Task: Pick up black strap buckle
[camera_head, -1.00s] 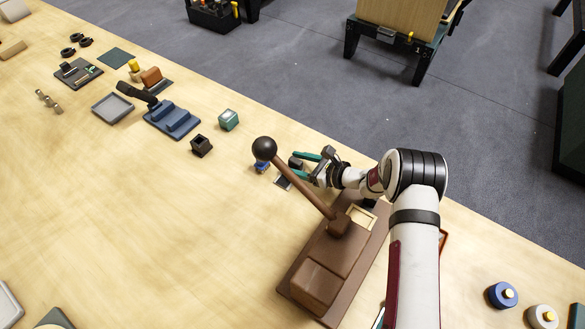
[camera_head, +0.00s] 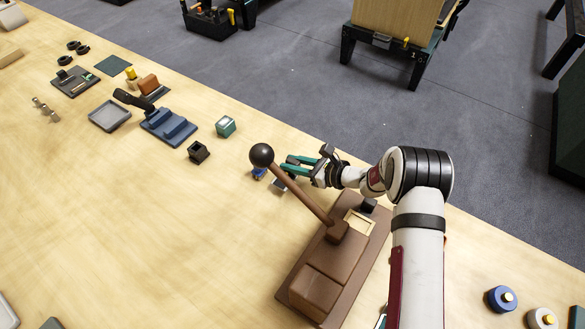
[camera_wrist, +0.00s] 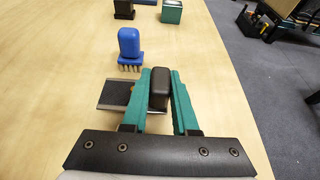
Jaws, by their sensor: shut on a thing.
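The black strap buckle shows in the wrist view as a dark rounded block (camera_wrist: 159,88) between two green fingers. A flat black piece with silver edges (camera_wrist: 114,94) sticks out to the left below the fingers, and it also shows in the head view (camera_head: 279,184). I cannot tell whether the block and flat piece are joined. My gripper (camera_head: 288,164) is shut on the block, low over the table near its far edge. The fingers hide the block's sides, and in the head view most of it is hidden.
A blue brush (camera_wrist: 129,48) stands just ahead of the fingers. A brown lever base (camera_head: 320,260) with a ball-topped lever (camera_head: 262,155) stands close by. A dark cube (camera_head: 199,152) and a green cube (camera_head: 226,127) lie beyond.

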